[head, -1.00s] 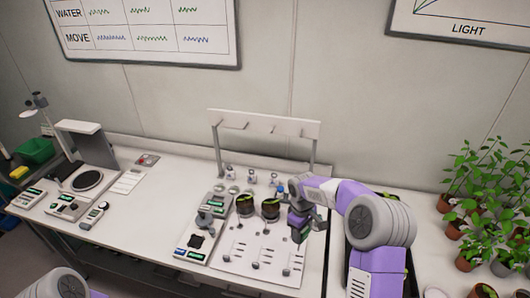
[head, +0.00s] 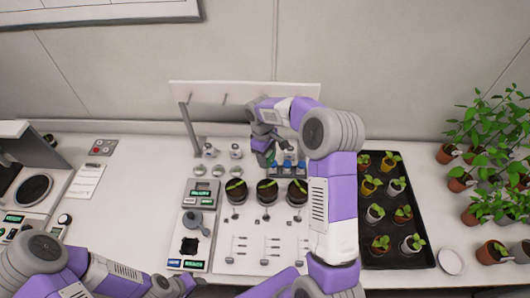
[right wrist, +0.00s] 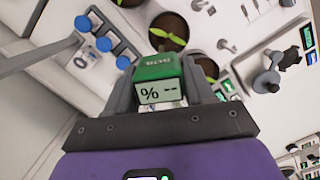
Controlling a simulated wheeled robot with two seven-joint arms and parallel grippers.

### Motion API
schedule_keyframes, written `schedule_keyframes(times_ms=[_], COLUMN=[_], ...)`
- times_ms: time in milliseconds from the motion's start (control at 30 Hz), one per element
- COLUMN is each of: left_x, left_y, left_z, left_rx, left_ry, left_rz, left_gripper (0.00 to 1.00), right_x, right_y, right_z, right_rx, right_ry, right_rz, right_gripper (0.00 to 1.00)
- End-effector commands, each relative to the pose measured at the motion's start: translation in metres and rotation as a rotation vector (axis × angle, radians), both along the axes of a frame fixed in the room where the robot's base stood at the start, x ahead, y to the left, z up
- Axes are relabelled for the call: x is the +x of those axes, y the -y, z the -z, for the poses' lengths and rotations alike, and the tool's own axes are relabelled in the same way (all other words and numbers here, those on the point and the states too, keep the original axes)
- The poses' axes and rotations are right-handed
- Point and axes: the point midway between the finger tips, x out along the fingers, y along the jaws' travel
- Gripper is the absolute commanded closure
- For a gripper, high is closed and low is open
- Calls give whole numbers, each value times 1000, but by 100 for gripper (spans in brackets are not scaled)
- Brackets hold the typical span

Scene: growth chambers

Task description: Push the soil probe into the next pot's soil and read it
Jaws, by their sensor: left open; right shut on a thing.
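My right gripper (head: 267,150) is shut on the green soil probe (right wrist: 160,78), behind the row of pots. The probe's display shows "% --" in the right wrist view, and its tip is hidden there. Three dark pots with seedlings stand in a row: a left pot (head: 236,191), a middle pot (head: 267,191) and a right pot (head: 297,192). Two of them show clearly beyond the probe in the right wrist view (right wrist: 168,31), (right wrist: 206,66). I cannot tell that the probe touches any soil. My left gripper (head: 163,286) is open, low at the bottom edge.
Blue-capped bottles (head: 288,167) stand close behind the pots, below a white rack (head: 245,94). Small tools lie on the white board (head: 250,222) in front. A black tray (head: 378,248) of seedlings is at the right.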

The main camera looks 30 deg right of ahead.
Motion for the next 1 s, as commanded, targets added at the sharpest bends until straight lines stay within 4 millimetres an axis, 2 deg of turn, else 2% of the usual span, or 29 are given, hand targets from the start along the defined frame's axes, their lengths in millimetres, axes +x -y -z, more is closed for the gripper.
schedule_keyframes(times_ms=[500, 1000], left_x=[0, 1], left_y=[0, 0], left_z=[33, 36], left_rx=[0, 0], left_ry=[1, 1], left_rz=[0, 0], left_gripper=[57, 57], right_x=[0, 0], right_y=[0, 0], right_z=[47, 52], right_rx=[1, 0], right_ry=[0, 1], right_rz=[0, 0], right_gripper=[85, 85])
